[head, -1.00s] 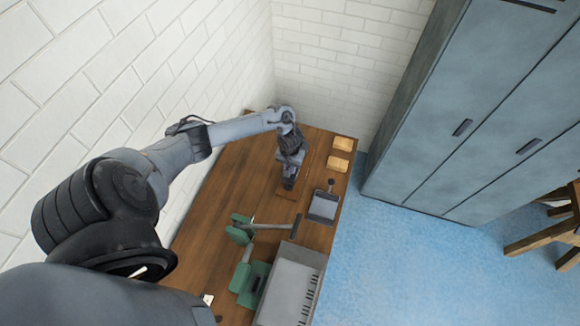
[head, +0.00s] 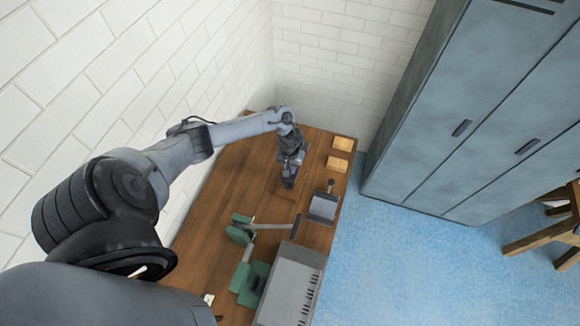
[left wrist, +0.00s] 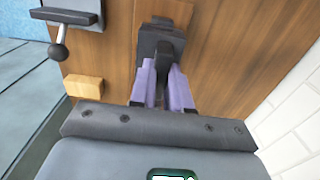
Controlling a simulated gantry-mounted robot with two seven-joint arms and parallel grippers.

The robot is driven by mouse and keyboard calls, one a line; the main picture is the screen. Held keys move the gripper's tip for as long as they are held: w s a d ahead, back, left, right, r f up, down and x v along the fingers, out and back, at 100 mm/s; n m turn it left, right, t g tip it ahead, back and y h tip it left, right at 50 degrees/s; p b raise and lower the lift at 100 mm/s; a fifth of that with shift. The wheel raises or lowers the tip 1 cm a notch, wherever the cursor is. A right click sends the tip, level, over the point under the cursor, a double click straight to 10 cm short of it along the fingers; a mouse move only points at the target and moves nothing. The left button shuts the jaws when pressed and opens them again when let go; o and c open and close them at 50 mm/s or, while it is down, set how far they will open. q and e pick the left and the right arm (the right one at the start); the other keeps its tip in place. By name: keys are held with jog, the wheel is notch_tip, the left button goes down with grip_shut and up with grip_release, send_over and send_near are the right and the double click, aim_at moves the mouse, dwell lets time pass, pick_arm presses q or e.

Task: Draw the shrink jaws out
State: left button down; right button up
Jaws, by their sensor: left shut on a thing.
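My left gripper (head: 289,182) is low over the far part of the wooden bench. In the left wrist view its two purple fingers (left wrist: 163,88) are shut on a dark grey block (left wrist: 160,42). This block may be the shrink jaws, but the views do not show this surely. A darker brown patch (left wrist: 172,10) lies just beyond the block. I cannot tell whether the block touches the bench. A green machine (head: 251,284) with a long grey lever (head: 272,226) stands nearer on the bench, apart from the gripper. My right gripper is out of view.
A grey plate with a black-knobbed handle (head: 323,207) lies right of the gripper. Two tan blocks (head: 343,143) sit at the bench's right edge. A grey box (head: 287,285) stands beside the green machine. White brick walls bound the bench behind and left.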

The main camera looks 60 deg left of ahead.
pick_arm(q)
jog(key=shift+w+r+p, duration=0.1)
jog(key=shift+p, duration=0.7)
dwell(1.5)
dwell(0.5)
jog(key=shift+f+b, duration=0.45)
jog(key=shift+f, duration=0.45)
jog(key=shift+f+b, duration=0.5)
jog(key=shift+f, duration=0.4)
jog(key=c, duration=1)
grip_release()
jog(key=shift+f, duration=0.1)
notch_tip(320, 180, up, 11)
jog(key=shift+f+p, duration=0.1)
jog(key=shift+p, duration=1)
